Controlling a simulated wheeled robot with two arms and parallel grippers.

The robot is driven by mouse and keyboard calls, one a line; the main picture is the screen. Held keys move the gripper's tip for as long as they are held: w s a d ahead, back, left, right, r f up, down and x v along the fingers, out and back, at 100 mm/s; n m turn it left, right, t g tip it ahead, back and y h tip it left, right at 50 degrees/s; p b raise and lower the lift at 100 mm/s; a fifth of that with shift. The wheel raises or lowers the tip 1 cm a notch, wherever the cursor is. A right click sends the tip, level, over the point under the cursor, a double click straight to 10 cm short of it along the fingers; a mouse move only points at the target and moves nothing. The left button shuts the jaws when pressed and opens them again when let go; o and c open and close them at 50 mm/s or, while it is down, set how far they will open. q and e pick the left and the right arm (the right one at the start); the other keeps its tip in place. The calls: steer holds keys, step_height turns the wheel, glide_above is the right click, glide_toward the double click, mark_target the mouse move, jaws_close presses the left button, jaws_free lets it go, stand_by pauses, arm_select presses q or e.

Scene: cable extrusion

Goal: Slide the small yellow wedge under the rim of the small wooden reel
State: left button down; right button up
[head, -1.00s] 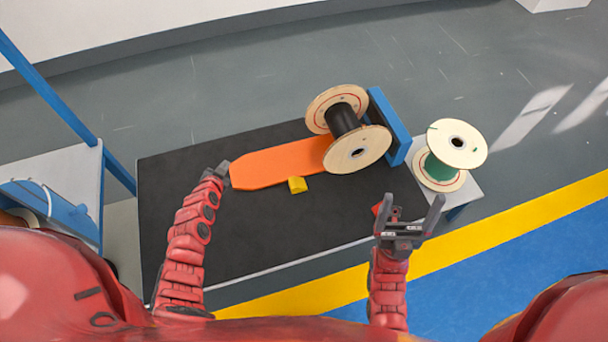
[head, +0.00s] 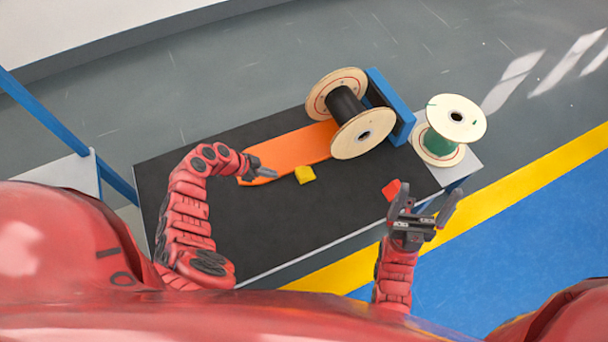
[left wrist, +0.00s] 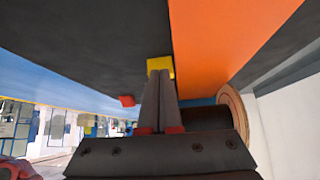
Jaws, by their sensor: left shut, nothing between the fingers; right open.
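The small yellow wedge (head: 305,174) lies on the black table top at the near edge of the orange board (head: 312,147). The wooden reel (head: 361,135) with black cable lies on its side at the board's right end, to the right of the wedge and apart from it. My left gripper (head: 273,174) is shut and empty, just left of the wedge. In the left wrist view its fingertips point at the wedge (left wrist: 160,67); whether they touch it I cannot tell. My right gripper (head: 428,196) is open and empty at the table's near right edge.
A red block (head: 392,189) lies by the near edge, close to my right gripper. A blue block (head: 390,103) stands behind the reel. A reel with green cable (head: 437,144) stands upright on a grey surface at the right. The black table top (head: 290,225) nearby is clear.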

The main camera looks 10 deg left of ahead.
mark_target(306, 171)
arm_select(q)
steer(key=b+x, duration=0.2)
steer(key=x, duration=0.3)
steer(key=shift+s+a+f+b, duration=0.1)
steer(key=shift+f+b, duration=0.05)
steer(key=shift+b, duration=0.2)
steer(key=shift+b+x, duration=1.05)
steer(key=shift+x, duration=0.1)
steer(key=shift+w+d+b, duration=0.35)
steer(key=shift+w+d, duration=0.25)
steer(key=shift+d, duration=0.5)
steer(key=shift+w+d+b, duration=0.4)
steer(key=shift+w+d, duration=0.2)
steer(key=shift+d, duration=0.5)
steer(key=shift+w+d+b, duration=0.35)
steer(key=shift+w+d, duration=0.3)
steer(key=shift+d, duration=0.45)
steer(key=shift+w+d+b, duration=0.3)
steer(key=shift+w+d, duration=0.1)
steer(key=shift+d, duration=0.3)
steer(key=shift+w+d+b, duration=0.35)
steer(key=shift+d, duration=0.35)
steer(key=shift+w+d+b, duration=0.3)
steer(key=shift+w+d, duration=0.1)
steer(key=shift+d, duration=0.3)
